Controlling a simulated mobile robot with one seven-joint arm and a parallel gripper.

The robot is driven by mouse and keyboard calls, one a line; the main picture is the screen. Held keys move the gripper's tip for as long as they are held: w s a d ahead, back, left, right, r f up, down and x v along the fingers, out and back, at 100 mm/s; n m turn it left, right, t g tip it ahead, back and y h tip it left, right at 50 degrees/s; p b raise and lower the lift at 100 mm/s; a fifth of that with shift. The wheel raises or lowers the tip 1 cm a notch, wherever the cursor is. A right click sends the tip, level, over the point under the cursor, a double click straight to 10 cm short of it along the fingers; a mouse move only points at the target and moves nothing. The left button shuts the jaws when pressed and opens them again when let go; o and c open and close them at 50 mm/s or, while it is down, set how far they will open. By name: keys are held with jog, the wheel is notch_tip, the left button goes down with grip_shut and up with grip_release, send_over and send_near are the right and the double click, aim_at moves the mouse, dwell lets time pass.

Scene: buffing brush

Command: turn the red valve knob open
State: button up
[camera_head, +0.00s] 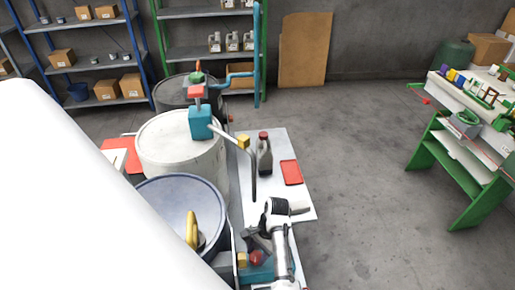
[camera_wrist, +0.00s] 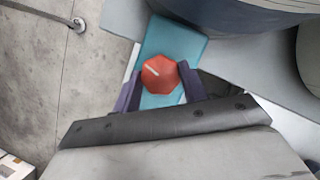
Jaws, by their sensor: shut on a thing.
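The red valve knob (camera_wrist: 160,75) is an octagonal knob with a pale line mark on its face, in the upper middle of the wrist view. It sits on a teal block (camera_wrist: 172,38). My gripper (camera_wrist: 160,88) has a dark finger on each side of the knob and is shut on it. In the head view the knob (camera_head: 257,257) is small and low in the picture, on the teal block (camera_head: 262,271), with my gripper (camera_head: 258,248) at it. My arm hides part of the block there.
A blue-rimmed drum (camera_head: 180,200) with a yellow handle (camera_head: 192,229) stands just left of the valve. A white drum (camera_head: 178,140) with a teal pump is behind it. A dark bottle (camera_head: 264,158) and red tray (camera_head: 291,172) lie beyond my arm.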

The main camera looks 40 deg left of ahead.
jog(key=shift+n+h, duration=0.6)
jog(key=shift+n, duration=1)
jog(key=shift+a, duration=0.1)
jog(key=o, duration=1)
jog(key=shift+c, duration=0.2)
jog(key=shift+v, duration=0.85)
jog(key=shift+w+r, duration=0.25)
jog(key=shift+r, duration=0.25)
jog(key=v, duration=1.1)
jog(key=shift+s, duration=0.2)
